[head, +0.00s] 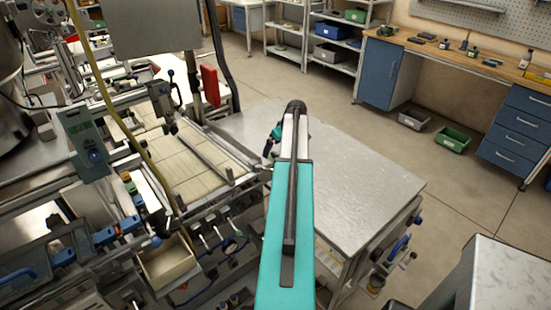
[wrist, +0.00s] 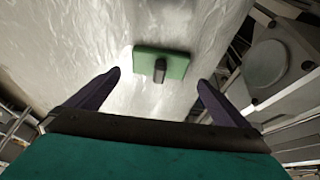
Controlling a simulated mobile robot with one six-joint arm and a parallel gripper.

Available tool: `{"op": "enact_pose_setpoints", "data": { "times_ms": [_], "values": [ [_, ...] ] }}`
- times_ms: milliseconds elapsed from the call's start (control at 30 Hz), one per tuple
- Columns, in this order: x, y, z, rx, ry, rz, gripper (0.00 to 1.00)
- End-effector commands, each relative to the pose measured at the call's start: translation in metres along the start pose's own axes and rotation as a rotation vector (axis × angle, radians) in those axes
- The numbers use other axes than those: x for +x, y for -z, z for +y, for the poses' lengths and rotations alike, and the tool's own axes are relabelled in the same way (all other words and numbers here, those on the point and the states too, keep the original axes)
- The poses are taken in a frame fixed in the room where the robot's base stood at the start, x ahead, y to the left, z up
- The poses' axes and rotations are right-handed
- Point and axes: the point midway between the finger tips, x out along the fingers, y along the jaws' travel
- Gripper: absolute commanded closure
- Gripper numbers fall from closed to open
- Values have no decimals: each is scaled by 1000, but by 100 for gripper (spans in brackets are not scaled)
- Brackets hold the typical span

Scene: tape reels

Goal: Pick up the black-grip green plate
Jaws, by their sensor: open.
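The green plate (wrist: 176,64) with its upright black grip (wrist: 160,70) lies on the grey metal tabletop (wrist: 75,50) in the wrist view. My gripper (wrist: 160,88) is open, its two dark fingers apart. The plate is ahead of the fingertips and roughly centred between them, with nothing held.
A machine with a tiled bed (head: 185,155) and levers stands left of the table (head: 365,180). The tabletop right of my arm is bare. A workbench (head: 470,62) with blue drawers, a grey bin (head: 414,118) and a green bin (head: 453,139) are farther back.

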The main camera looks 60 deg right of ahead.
Motion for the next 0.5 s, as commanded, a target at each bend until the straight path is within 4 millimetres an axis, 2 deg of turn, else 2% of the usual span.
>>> {"op": "enact_pose_setpoints", "data": {
  "times_ms": [133, 500],
  "values": [
    [7, 0, 0, 0, 0, 0, 0],
    [8, 0, 1, 1, 0, 0, 0]
  ]
}}
